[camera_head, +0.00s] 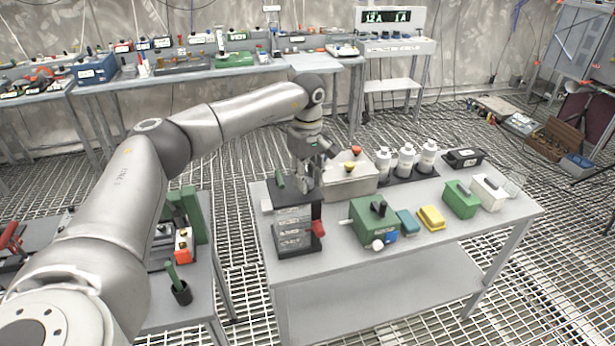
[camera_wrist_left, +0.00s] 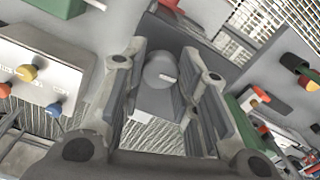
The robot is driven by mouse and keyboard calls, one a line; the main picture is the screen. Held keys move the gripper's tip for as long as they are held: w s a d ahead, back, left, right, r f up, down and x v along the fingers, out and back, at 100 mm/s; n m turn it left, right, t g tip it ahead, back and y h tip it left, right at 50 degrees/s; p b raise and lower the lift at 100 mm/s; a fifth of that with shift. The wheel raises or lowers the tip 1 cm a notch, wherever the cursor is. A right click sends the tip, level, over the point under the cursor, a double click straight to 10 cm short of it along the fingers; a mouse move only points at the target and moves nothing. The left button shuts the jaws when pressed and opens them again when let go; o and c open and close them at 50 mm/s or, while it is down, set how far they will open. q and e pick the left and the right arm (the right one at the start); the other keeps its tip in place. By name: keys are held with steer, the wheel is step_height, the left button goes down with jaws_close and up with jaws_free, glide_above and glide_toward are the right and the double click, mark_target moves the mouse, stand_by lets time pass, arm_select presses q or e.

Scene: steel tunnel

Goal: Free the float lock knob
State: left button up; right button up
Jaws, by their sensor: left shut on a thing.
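My left gripper (camera_head: 305,182) points down at the top of a dark-framed unit with grey blocks (camera_head: 292,222), at the left end of the near table. In the left wrist view its two fingers (camera_wrist_left: 165,85) stand on either side of a grey knob (camera_wrist_left: 160,72) with a white pointer mark, which I take for the float lock knob. The gripper is shut on it. In the head view the fingers and the unit hide the knob. My right gripper is not in view.
A sloped box with orange and yellow knobs (camera_head: 349,176) stands close to the right of the gripper. White bottles (camera_head: 405,160), a green box with a black handle (camera_head: 374,221) and a yellow block (camera_head: 431,218) stand farther right. The table's front right is clear.

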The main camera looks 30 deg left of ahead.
arm_select(q)
steer(key=n, duration=1.2)
steer(key=shift+p, duration=0.4)
steer(key=n, duration=0.4)
steer(key=shift+w+r, duration=0.1)
steer(key=n, duration=0.3)
steer(key=shift+n+p, duration=0.3)
steer(key=shift+n, duration=0.1)
steer(key=n, duration=0.7)
steer(key=shift+n+p, duration=0.4)
steer(key=shift+c, duration=0.2)
steer(key=shift+n, duration=1.5)
